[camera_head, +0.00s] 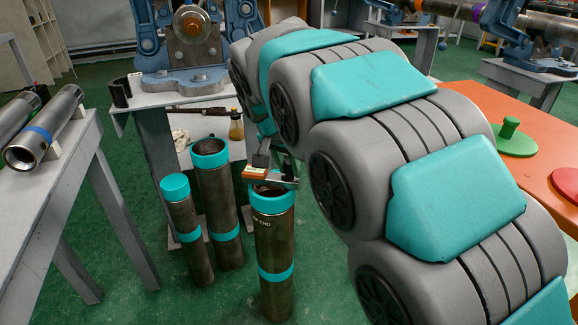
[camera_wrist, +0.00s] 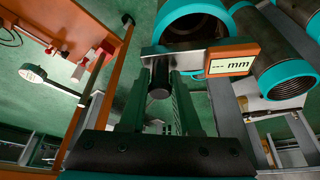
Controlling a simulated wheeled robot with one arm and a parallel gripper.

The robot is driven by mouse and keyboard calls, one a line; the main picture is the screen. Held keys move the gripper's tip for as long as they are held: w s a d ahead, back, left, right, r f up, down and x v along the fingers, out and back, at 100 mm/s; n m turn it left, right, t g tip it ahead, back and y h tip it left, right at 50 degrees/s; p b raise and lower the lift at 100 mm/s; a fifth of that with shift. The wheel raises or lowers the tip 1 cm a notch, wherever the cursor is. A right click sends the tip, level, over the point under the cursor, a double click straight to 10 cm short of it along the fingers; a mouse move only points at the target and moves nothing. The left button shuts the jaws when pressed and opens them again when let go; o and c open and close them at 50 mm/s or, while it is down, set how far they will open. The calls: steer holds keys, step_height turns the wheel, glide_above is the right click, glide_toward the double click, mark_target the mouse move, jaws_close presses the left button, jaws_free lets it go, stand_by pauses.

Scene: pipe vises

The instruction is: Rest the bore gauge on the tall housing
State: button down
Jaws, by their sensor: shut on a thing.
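The bore gauge (camera_head: 257,173) has an orange-framed display, a grey bar and a black handle. The wrist view shows its display (camera_wrist: 232,60) reading "--- mm". My gripper (camera_wrist: 160,85) is shut on the black handle; in the head view my arm hides most of it. The gauge is at the top of the front right housing (camera_head: 274,235), a dark upright tube with teal bands; I cannot tell whether it touches the rim. A second open housing (camera_head: 220,190) stands behind to the left. A slimmer tube with a teal top (camera_head: 180,205) stands left of that. Which is tallest is unclear.
A grey bench (camera_head: 75,150) with pipes is at the left. A vise (camera_head: 190,45) stands on a grey stand behind the housings, with a bottle (camera_head: 236,126) on the lower shelf. An orange table (camera_head: 480,115) is at the right. Green floor is clear in front.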

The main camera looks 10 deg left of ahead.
steer(key=shift+f, duration=0.3)
stand_by(0.4)
steer(key=c, duration=0.5)
jaws_free()
steer(key=shift+c, duration=0.2)
steer(key=shift+r, duration=0.15)
steer(key=shift+r+p, duration=0.95)
steer(key=shift+r, duration=2.35)
